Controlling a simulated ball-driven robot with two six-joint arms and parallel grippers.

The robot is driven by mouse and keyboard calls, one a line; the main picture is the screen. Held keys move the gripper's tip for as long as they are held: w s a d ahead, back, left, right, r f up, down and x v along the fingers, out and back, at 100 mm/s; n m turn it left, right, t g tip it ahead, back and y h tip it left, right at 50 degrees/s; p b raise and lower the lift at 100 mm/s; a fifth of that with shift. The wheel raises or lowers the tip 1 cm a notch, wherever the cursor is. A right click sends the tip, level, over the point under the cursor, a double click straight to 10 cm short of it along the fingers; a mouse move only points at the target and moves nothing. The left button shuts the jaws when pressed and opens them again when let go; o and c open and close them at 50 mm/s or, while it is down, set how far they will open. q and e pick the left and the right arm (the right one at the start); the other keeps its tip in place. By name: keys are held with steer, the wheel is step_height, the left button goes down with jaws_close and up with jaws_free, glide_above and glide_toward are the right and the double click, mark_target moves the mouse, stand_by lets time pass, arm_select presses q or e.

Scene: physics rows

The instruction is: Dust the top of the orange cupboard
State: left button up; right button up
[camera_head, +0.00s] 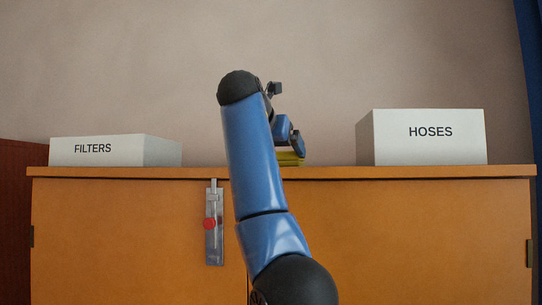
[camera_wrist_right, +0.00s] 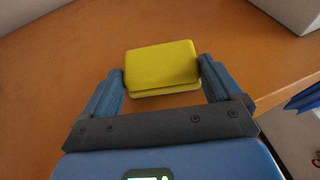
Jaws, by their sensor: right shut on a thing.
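The orange cupboard (camera_head: 120,220) stands ahead, its top edge-on in the head view. In the right wrist view its top surface (camera_wrist_right: 60,70) shows as a wide orange board. My right gripper (camera_wrist_right: 162,78) is shut on a yellow duster pad (camera_wrist_right: 160,62), one blue finger on each side of it. In the head view the pad (camera_head: 290,159) shows just above the cupboard's top edge, partly behind my right arm. It appears to be at the top surface; I cannot tell whether it touches. My left gripper is not in view.
A white box marked FILTERS (camera_head: 115,150) stands on the cupboard top at the left. A taller white box marked HOSES (camera_head: 428,137) stands at the right. The top between the boxes looks clear.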

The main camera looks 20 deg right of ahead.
steer(key=shift+s+d, duration=0.2)
steer(key=shift+d, duration=0.05)
steer(key=shift+s+d+f+b, duration=0.15)
steer(key=shift+s+d+b, duration=0.35)
steer(key=shift+d+b, duration=0.3)
steer(key=shift+s+d+b, duration=0.3)
steer(key=shift+s+d, duration=0.05)
steer(key=shift+d, duration=0.25)
steer(key=shift+s+d+b, duration=0.25)
steer(key=shift+s+d, duration=0.1)
steer(key=shift+d, duration=0.2)
steer(key=shift+s+d+b, duration=0.25)
steer(key=shift+s+d, duration=0.2)
steer(key=shift+d, duration=0.4)
steer(key=shift+s+d+b, duration=0.25)
steer(key=shift+s+d, duration=0.2)
steer(key=shift+d, duration=0.4)
steer(key=shift+s+d, duration=0.1)
